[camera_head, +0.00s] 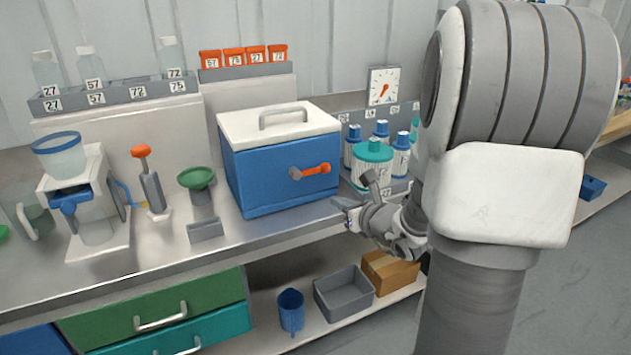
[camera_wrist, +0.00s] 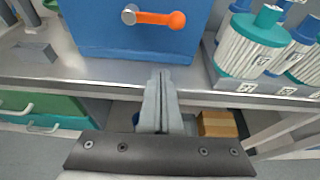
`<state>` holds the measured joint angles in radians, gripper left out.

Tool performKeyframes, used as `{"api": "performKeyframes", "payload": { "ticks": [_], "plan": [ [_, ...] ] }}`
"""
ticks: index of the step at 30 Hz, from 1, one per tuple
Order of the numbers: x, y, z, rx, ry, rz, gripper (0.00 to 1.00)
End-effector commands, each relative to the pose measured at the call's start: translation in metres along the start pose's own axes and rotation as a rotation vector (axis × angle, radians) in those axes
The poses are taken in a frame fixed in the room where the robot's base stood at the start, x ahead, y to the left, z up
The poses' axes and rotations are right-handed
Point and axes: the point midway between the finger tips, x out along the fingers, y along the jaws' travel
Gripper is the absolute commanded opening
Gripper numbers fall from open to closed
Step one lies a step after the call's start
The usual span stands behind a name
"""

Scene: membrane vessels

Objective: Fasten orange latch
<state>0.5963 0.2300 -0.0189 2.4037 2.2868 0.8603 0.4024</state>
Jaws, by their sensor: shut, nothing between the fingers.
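The orange latch (camera_head: 316,169) is a short lever on the front of a blue box (camera_head: 262,182) with a white lid (camera_head: 278,122). The lever lies nearly horizontal, with a grey pivot at its left end and its round knob to the right. The lid looks closed. The latch also shows at the top of the wrist view (camera_wrist: 155,18). My gripper (camera_head: 340,205) is shut and empty, in front of the bench edge and to the lower right of the box. In the wrist view its fingertips (camera_wrist: 161,74) point toward the box, apart from the latch.
Teal and blue-capped ribbed vessels (camera_head: 373,165) stand right of the box, close to my gripper. A green funnel (camera_head: 197,178) and a small grey block (camera_head: 206,230) stand to its left. Below are a grey bin (camera_head: 344,292) and a cardboard box (camera_head: 390,270).

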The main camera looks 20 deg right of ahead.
Motion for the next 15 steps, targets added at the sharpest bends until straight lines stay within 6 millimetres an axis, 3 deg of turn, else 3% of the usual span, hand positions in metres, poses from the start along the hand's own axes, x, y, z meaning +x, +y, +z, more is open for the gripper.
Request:
{"api": "performKeyframes", "payload": {
  "ticks": [10,15],
  "plan": [
    [0.001,0.000,0.000,0.001,0.000,-0.001,0.00],
    [0.017,0.001,-0.002,0.001,0.002,0.002,0.00]
  ]
}}
